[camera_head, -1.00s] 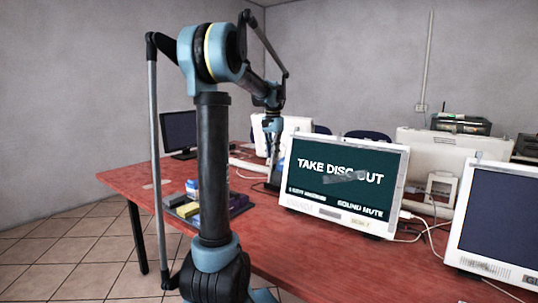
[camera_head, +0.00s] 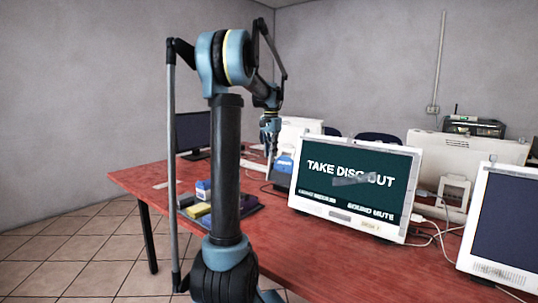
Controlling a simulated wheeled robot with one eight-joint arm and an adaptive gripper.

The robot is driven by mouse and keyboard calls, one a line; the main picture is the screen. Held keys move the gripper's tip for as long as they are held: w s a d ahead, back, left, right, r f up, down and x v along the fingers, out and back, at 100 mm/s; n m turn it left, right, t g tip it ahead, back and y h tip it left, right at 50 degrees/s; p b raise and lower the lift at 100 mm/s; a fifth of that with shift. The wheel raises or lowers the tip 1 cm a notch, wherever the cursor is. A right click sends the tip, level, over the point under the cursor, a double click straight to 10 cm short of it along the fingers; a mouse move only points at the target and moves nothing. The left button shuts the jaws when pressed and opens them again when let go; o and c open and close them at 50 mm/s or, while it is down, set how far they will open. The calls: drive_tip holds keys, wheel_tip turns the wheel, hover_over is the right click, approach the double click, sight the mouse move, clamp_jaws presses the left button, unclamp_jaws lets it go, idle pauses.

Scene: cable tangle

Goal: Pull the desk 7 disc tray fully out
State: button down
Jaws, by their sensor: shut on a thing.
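My gripper (camera_head: 269,150) hangs at the end of my arm, pointing down behind the left edge of a white monitor. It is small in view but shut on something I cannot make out. A small dark box (camera_head: 281,181) with a blue part (camera_head: 284,164) stands just right of its fingertips; I cannot tell whether they touch. The white monitor (camera_head: 297,203) shows "TAKE DISC OUT" and "SOUND MUTE" on its dark green screen, with a grey strip across the words. I cannot make out a disc tray or which desk is number 7.
The red table (camera_head: 330,262) has free room in front. Several coloured blocks (camera_head: 204,190) lie on a dark tray left of the gripper. A second monitor (camera_head: 508,225) stands at the right, with white cables (camera_head: 425,232) between the monitors. A dark monitor (camera_head: 192,133) stands behind.

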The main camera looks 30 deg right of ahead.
drive_tip(key=c, duration=2)
unclamp_jaws()
drive_tip(key=shift+o, duration=0.2)
wheel_tip(320, 180, up, 12)
